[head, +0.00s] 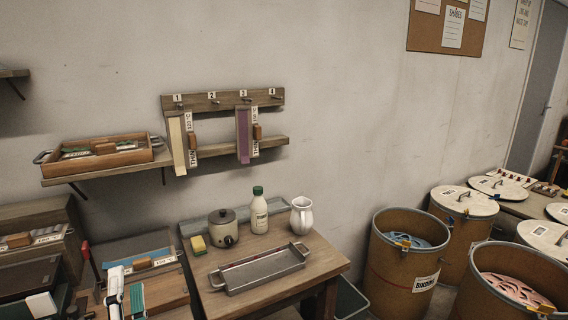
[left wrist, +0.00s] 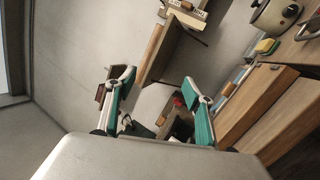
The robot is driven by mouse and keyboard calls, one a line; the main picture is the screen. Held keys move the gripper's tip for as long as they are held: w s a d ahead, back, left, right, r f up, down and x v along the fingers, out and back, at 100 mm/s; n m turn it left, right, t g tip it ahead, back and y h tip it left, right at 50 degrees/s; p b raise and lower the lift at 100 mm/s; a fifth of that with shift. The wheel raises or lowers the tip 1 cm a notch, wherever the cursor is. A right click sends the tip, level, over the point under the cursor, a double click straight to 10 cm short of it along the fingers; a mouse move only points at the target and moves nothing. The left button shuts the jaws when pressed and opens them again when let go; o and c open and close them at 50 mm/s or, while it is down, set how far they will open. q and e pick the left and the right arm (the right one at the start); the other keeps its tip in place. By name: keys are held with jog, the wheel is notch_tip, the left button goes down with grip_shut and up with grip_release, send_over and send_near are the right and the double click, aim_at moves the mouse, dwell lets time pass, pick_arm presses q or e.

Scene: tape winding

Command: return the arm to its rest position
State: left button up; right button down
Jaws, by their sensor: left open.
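My left gripper (head: 126,292) shows at the lower left of the head view, with white and green fingers, in front of the wooden boxes there. In the left wrist view its two fingers (left wrist: 157,82) stand wide apart with nothing between them. The gripper is open and empty. Most of the left arm is outside the head view. My right gripper shows in neither view.
A small wooden table (head: 330,262) holds a metal tray (head: 232,284), a pot (head: 223,228), a bottle (head: 259,212), a white jug (head: 301,216) and a sponge (head: 198,244). Above is a wall shelf (head: 222,156) with hanging strips. Barrels (head: 405,275) stand at the right.

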pick_arm(q)
jog(key=s+d+f+m+g+h+p, duration=0.1)
jog(key=s+d+f+m+h, duration=0.1)
jog(key=d+f+m+h, duration=0.75)
jog(key=s+d+f+m+g+h+p, duration=0.15)
jog(key=d+f+m+h, duration=0.25)
jog(key=f+m, duration=0.55)
jog(key=s+a+f+m+g, duration=0.1)
jog(key=s+f+m+g, duration=0.3)
jog(key=f, duration=0.4)
jog(key=s+a+f+m+g, duration=0.1)
jog(key=s+f+m+g, duration=0.2)
jog(key=s+f+m, duration=0.3)
notch_tip(320, 180, down, 4)
jog(key=shift+s+a+r+m+g+y+p, duration=0.2)
jog(key=shift+s+a+m+g+y+p, duration=0.2)
jog(key=shift+s, duration=0.3)
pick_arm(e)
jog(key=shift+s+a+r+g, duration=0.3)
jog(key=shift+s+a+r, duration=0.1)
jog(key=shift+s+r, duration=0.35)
pick_arm(q)
jog(key=shift+d, duration=0.1)
